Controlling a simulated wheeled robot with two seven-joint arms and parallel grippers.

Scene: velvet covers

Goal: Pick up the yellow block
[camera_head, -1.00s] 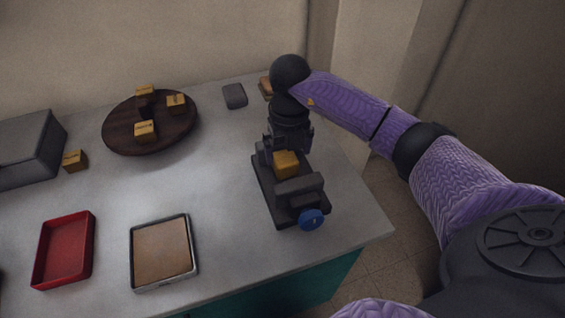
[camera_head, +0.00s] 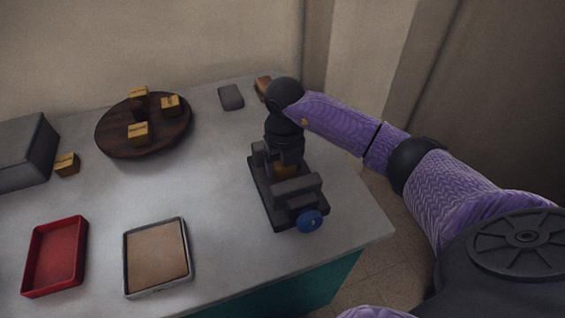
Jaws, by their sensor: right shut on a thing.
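A yellow block (camera_head: 287,172) sits in a dark grey vise (camera_head: 297,185) on the table, mostly hidden by my gripper. My right gripper (camera_head: 286,163) points down from above the vise and is shut on this block. The block still appears to be between the vise's jaws. Several other yellow-orange blocks with dark markings are in view: some on the round wooden board, including one at its front (camera_head: 138,133), and one beside the grey box (camera_head: 67,164). My left gripper is not in view.
The vise has a blue knob (camera_head: 310,221) at its front. A round wooden board (camera_head: 165,140), a grey box (camera_head: 22,150), a red tray (camera_head: 55,257), a tan-bottomed tray (camera_head: 156,256) and a small grey block (camera_head: 231,97) stand on the table. The table's middle is clear.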

